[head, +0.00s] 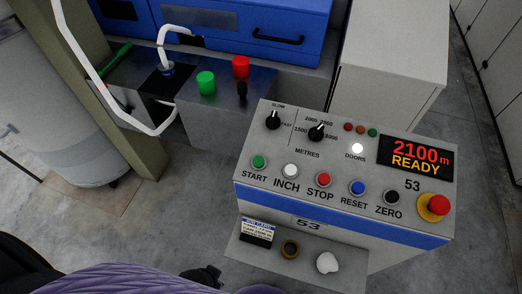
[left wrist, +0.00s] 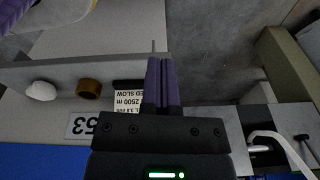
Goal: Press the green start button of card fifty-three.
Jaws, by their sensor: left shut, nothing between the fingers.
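The control panel (head: 330,150) of card 53 stands right of centre in the head view. Its green START button (head: 258,162) is at the left end of the lower row, uncovered. My left gripper shows in the left wrist view (left wrist: 162,80) with its two purple fingers together and empty. In that view it overlaps the printed card (left wrist: 127,101) on the shelf below the panel; the button is not visible there. In the head view a dark part of my left arm is low, left of the shelf. My right gripper is not in view.
INCH (head: 290,171), STOP (head: 323,180), RESET and ZERO buttons sit right of START; a red emergency knob (head: 438,205) is at the right end. The display (head: 416,158) reads 2100 m READY. The shelf (head: 300,277) holds a brown ring (head: 289,249) and white fluff (head: 327,263).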

